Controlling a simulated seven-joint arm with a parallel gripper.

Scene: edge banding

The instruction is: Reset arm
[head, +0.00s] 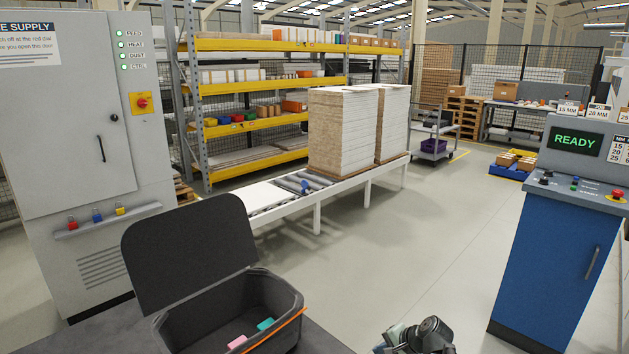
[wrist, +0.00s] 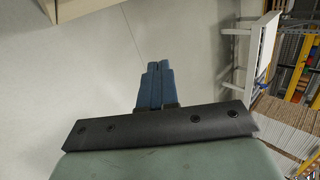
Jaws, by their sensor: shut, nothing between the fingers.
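My gripper (wrist: 154,72) shows in the wrist view with its two blue fingers together, shut and empty, over bare grey floor. In the head view a part of my arm (head: 425,335) shows at the bottom edge, right of centre. The fingertips cannot be made out there. Nothing touches the fingers.
An open dark bin (head: 265,290) with a raised lid and pink and teal pieces inside stands at the lower left. A grey cabinet (head: 70,120) is at left. A blue console (head: 560,260) reading READY is at right. A roller conveyor (head: 345,178) carries stacked boards. Floor between is clear.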

